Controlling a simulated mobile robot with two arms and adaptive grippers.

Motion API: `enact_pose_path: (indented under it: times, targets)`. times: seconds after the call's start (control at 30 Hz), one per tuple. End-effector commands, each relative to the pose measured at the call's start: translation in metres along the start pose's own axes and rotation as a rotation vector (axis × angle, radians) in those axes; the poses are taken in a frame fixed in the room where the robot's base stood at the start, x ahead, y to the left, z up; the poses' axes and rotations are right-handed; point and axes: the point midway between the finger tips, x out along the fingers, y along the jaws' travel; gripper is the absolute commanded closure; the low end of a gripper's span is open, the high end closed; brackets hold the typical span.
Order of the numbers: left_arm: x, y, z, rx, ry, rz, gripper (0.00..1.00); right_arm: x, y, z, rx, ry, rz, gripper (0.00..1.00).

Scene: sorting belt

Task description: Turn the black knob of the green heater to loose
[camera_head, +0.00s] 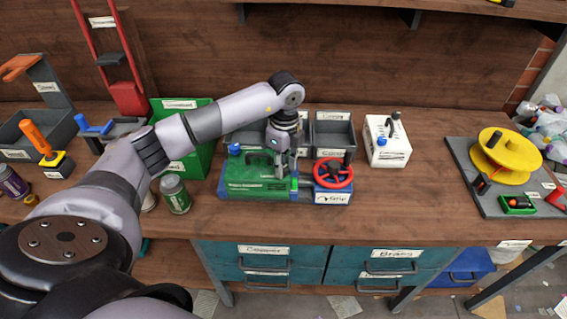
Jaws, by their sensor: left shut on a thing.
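The green heater (245,187) is a low green box on the middle of the workbench, with a blue cap on its back left corner and a dark handle on top. My left gripper (284,170) reaches in from the upper left and points down onto the right part of the heater's top. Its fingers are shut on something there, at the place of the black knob. The gripper hides the knob, so its turn position cannot be read. My right gripper is not in view.
A blue box with a red handwheel (333,173) stands close to the heater's right. Grey bins (333,131) are behind, and a white box (387,140) is further right. A green can (175,194) is at left. The bench between white box and yellow reel (505,157) is clear.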

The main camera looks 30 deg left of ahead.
Motion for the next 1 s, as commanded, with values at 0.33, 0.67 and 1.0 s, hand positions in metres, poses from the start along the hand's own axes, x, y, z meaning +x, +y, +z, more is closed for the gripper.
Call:
enact_pose_path:
  times: [0.33, 0.67, 1.0]
  targets:
    - [-0.0006, -0.0003, 0.0004, -0.149, 0.005, 0.0, 1.0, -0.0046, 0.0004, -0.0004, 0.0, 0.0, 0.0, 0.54]
    - [-0.0002, -0.0003, 0.0004, -0.178, 0.006, 0.0, 1.0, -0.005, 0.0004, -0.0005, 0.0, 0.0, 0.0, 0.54]
    - [-0.0003, -0.0004, 0.0003, -0.177, 0.006, 0.0, 0.68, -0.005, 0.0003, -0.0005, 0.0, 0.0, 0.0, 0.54]
